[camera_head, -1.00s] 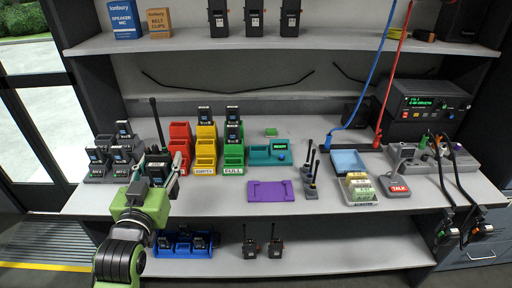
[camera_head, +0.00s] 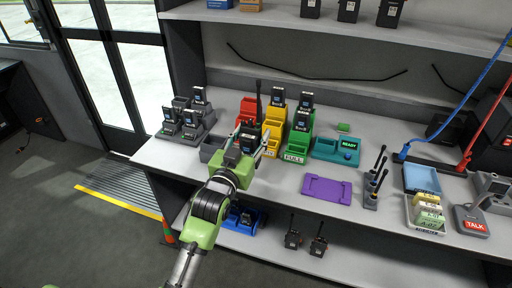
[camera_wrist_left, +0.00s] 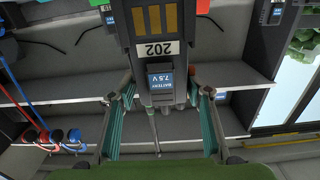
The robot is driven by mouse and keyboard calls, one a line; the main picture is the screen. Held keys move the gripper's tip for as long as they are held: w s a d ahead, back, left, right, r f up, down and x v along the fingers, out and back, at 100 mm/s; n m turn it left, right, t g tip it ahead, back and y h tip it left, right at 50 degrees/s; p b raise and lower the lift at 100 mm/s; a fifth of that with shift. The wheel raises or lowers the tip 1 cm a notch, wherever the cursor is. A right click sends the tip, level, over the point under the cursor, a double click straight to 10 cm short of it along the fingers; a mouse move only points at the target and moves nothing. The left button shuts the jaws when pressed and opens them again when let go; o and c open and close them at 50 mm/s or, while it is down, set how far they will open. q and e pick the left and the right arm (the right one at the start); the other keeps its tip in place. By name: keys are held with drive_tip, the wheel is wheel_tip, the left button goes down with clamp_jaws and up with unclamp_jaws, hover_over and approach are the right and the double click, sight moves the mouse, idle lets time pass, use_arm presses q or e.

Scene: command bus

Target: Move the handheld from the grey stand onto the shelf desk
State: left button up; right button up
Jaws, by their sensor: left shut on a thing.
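The handheld (camera_head: 249,134), a dark radio with an upright antenna, is between the fingers of my left gripper (camera_head: 250,145), which is shut on it. In the left wrist view the handheld (camera_wrist_left: 157,47) shows a 202 label and a 7.5 V battery label, with the fingers on both sides. A grey stand (camera_head: 210,149) is left of the gripper and looks empty, partly hidden by the gripper. The shelf desk (camera_head: 268,195) is the light grey surface below. The gap between handheld and desk is hidden. My right gripper is not in view.
Red (camera_head: 246,108), yellow (camera_head: 271,139) and green (camera_head: 297,146) bins stand close behind and right of the gripper. Grey battery holders (camera_head: 186,124) are at left. A purple mat (camera_head: 326,188) lies at right. Bare desk lies between the gripper and the mat.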

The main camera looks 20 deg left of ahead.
use_arm(q)
drive_tip(key=w+f, duration=0.4)
drive_tip(key=f, duration=0.4)
drive_tip(key=shift+a+f, duration=0.15)
drive_tip(key=shift+a, duration=0.05)
drive_tip(key=shift+f, duration=0.1)
drive_tip(key=o, duration=1.3)
drive_tip(key=shift+f, duration=0.1)
drive_tip(key=shift+c, duration=0.2)
drive_tip(key=s, duration=1.2)
drive_tip(key=shift+a, duration=0.25)
